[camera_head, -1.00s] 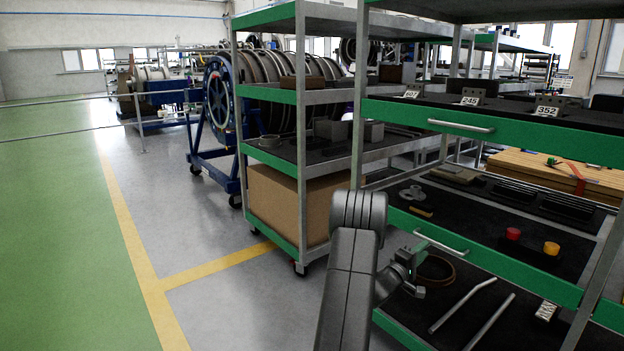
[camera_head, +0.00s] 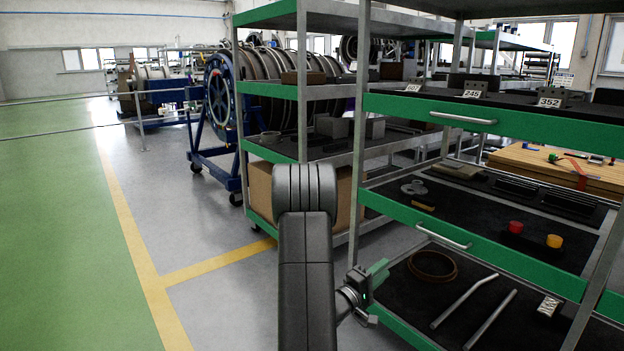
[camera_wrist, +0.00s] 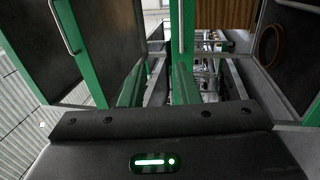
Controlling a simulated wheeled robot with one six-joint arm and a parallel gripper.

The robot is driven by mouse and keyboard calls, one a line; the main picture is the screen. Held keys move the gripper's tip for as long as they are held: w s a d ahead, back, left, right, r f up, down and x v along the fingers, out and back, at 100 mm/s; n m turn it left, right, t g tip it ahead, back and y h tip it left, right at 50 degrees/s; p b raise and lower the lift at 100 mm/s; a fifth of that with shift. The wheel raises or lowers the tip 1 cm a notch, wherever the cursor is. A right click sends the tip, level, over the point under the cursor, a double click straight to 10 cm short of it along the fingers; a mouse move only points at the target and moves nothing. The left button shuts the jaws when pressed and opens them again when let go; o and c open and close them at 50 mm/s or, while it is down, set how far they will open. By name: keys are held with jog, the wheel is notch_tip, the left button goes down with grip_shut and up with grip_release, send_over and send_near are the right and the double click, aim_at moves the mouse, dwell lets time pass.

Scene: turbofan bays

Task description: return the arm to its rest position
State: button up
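My arm rises in the middle of the head view, with its elbow bent in front of the shelf trolley. My gripper (camera_head: 374,283) is low, right of my forearm, beside the front post of the near trolley. In the wrist view the dark gripper housing with a green light fills the bottom. I see nothing clearly held.
The near green trolley (camera_head: 468,119) stands close on the right. Its lower shelf holds a brown ring (camera_head: 432,266) and two metal rods (camera_head: 490,318). Another trolley with a cardboard-brown box (camera_head: 259,192) stands behind my arm. The floor on the left (camera_head: 60,230) is clear.

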jog(key=p+v, duration=0.1)
jog(key=v, duration=1.2)
jog(key=shift+r+p, duration=0.15)
jog(key=shift+p, duration=0.15)
jog(key=shift+r, duration=0.1)
